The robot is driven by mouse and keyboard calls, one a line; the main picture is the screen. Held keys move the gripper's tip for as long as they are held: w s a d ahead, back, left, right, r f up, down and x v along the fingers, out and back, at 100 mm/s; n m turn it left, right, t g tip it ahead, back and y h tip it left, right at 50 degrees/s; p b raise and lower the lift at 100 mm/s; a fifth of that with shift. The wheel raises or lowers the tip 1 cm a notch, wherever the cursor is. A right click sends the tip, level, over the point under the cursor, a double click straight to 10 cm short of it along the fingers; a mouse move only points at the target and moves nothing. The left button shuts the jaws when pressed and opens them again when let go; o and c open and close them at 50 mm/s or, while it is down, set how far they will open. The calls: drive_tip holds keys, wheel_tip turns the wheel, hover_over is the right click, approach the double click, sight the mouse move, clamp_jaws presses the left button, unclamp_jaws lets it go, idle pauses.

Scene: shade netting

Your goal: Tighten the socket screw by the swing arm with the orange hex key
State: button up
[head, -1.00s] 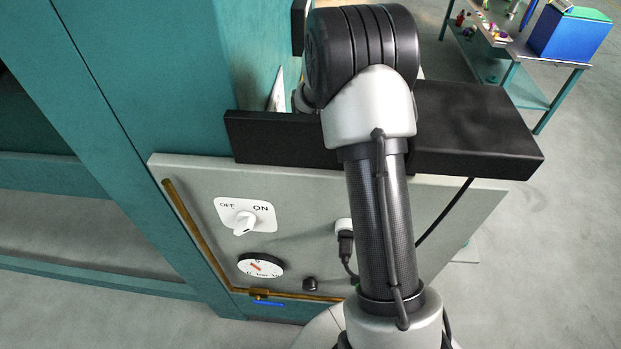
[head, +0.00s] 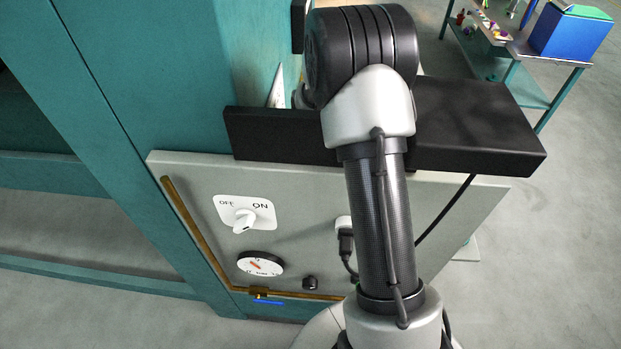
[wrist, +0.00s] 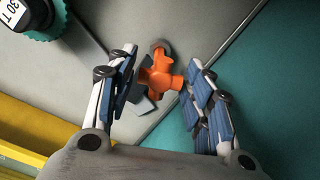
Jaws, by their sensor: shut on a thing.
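In the wrist view my gripper (wrist: 161,60) has its two blue-grey fingers on either side of the orange hex key (wrist: 161,80) and is shut on it. The key's upper end lies at a small round grey part (wrist: 160,47) on the pale panel. This may be the socket screw, but I cannot tell whether the key's tip sits in it. A dark grey flat piece shows partly behind the key, and I cannot tell if it belongs to the swing arm. In the head view my arm hides the gripper, key and screw.
A black shelf (head: 480,125) juts out above a grey panel with an OFF/ON switch (head: 243,216) and a round gauge (head: 261,264). A teal-ringed knob (wrist: 38,15) and a yellow bar (wrist: 20,150) show at left in the wrist view. A workbench (head: 545,75) stands far right.

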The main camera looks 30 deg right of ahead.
drive_tip(key=shift+f, duration=0.3)
drive_tip(key=o, duration=1.5)
drive_tip(key=shift+c, duration=0.2)
drive_tip(key=shift+r, duration=0.1)
wheel_tip(320, 180, up, 12)
